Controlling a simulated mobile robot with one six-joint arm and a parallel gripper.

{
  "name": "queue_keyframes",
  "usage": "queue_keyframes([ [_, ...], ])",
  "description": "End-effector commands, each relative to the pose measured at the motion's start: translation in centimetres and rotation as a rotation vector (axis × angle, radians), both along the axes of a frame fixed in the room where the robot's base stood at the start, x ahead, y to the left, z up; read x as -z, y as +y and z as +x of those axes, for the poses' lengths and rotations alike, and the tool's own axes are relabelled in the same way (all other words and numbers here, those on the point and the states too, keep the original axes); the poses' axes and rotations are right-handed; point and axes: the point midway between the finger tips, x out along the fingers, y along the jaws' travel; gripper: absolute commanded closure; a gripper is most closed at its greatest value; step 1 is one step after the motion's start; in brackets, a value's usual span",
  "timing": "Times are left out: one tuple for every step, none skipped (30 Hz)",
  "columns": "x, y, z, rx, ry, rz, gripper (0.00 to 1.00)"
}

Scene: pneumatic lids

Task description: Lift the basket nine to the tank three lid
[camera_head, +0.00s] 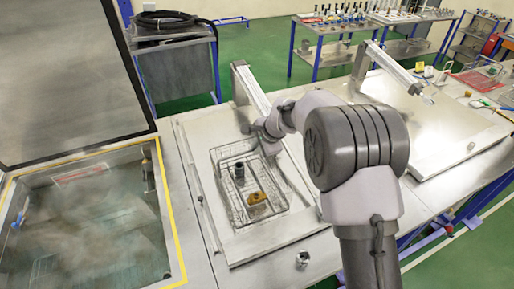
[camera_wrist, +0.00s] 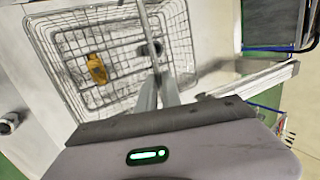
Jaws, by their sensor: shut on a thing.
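The wire basket (camera_head: 222,206) is over a closed metal tank lid (camera_head: 268,246) in the middle of the head view. It holds a dark grey cylindrical part and a yellow-orange part. The basket fills the upper middle of the wrist view (camera_wrist: 62,85). My gripper (camera_head: 268,148) is at the basket's far right side, shut on its thin upright handle; its fingers (camera_wrist: 160,80) show in the wrist view. Whether the basket rests on the lid or hangs just above it, I cannot tell. No tank number is readable.
An open tank (camera_head: 85,225) with steamy liquid is at left, its dark lid (camera_head: 65,75) raised. Another closed lid (camera_head: 440,130) lies at right. A lid arm (camera_head: 250,90) stands behind the basket. Workbenches (camera_head: 335,25) are at the back.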

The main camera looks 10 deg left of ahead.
Motion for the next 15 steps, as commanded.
queue_keyframes([
  [-0.07,0.05,0.10,0.001,-0.004,0.002,1.00],
  [-0.02,0.04,0.10,0.001,-0.004,0.002,1.00],
  [0.05,0.04,0.10,0.001,-0.004,0.002,1.00],
  [0.09,0.05,0.10,0.001,-0.004,0.002,1.00],
  [0.14,0.04,0.10,0.001,-0.004,0.002,1.00],
  [0.09,0.05,0.10,0.001,-0.004,0.002,1.00],
  [0.07,0.04,0.10,0.001,-0.004,0.002,1.00],
  [0.06,0.04,0.10,0.001,-0.004,0.002,1.00],
  [0.05,0.04,0.11,0.001,-0.004,0.002,1.00],
  [0.05,0.04,0.10,0.001,-0.004,0.002,1.00],
  [0.05,0.04,0.10,0.001,-0.004,0.002,1.00],
  [0.05,0.04,0.10,0.001,-0.004,0.002,0.85],
  [0.05,0.04,0.10,0.001,-0.004,0.002,0.80],
  [0.06,0.03,0.09,0.001,-0.004,0.002,0.74],
  [0.09,0.03,0.09,0.001,-0.003,0.001,0.66],
])
